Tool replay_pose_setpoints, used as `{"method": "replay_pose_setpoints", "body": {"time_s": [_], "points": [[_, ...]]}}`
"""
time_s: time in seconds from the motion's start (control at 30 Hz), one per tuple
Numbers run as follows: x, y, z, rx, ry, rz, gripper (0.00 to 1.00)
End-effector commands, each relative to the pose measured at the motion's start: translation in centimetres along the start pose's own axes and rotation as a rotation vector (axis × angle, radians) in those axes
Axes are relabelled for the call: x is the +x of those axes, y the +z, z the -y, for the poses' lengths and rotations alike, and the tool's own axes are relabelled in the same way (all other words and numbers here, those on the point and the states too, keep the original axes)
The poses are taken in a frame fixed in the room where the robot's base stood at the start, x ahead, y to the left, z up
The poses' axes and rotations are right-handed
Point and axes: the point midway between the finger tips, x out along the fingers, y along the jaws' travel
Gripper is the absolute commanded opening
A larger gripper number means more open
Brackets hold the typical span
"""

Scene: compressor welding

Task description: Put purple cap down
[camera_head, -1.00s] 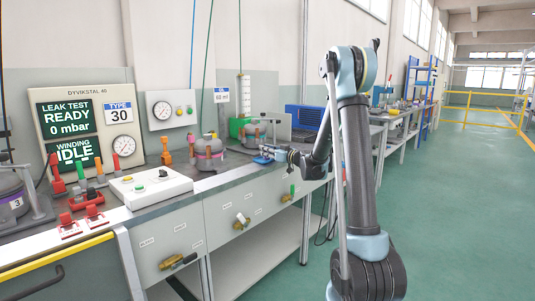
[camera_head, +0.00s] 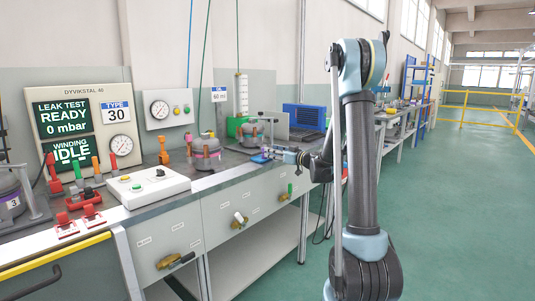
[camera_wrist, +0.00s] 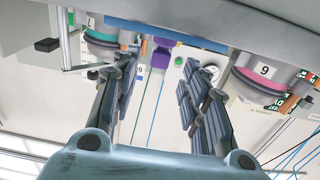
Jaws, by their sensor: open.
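The purple cap (camera_wrist: 160,56) shows in the wrist view between and beyond my fingertips, close to a blue strip (camera_wrist: 165,34) at the bench edge. A visible gap separates it from both fingers. In the head view a small purple spot (camera_head: 268,149) shows at the blue piece (camera_head: 259,159) on the bench's front edge. My gripper (camera_wrist: 161,62) is open and empty, its two dark fingers spread apart. In the head view my gripper (camera_head: 276,152) is low at the bench edge, small and partly hidden by my own arm.
A white control box (camera_head: 148,187) and red clamps (camera_head: 80,208) are further left. A blue crate (camera_head: 305,117) stands behind. The green floor at right is clear.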

Motion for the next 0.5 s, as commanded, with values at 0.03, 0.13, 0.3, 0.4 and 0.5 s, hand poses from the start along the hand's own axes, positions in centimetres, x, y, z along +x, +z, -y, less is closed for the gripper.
{"method": "replay_pose_setpoints", "body": {"time_s": [0.03,0.13,0.3,0.4,0.5], "points": [[-1.1,0.0,-0.1,0.000,0.003,0.000,0.41],[-2.8,0.0,-0.1,0.000,0.003,0.000,0.41],[-4.9,0.0,-0.1,0.000,0.003,0.000,0.41],[-5.5,0.0,-0.1,0.000,0.003,0.000,0.41],[-6.0,-0.1,0.2,0.004,-0.002,0.011,0.41]]}}
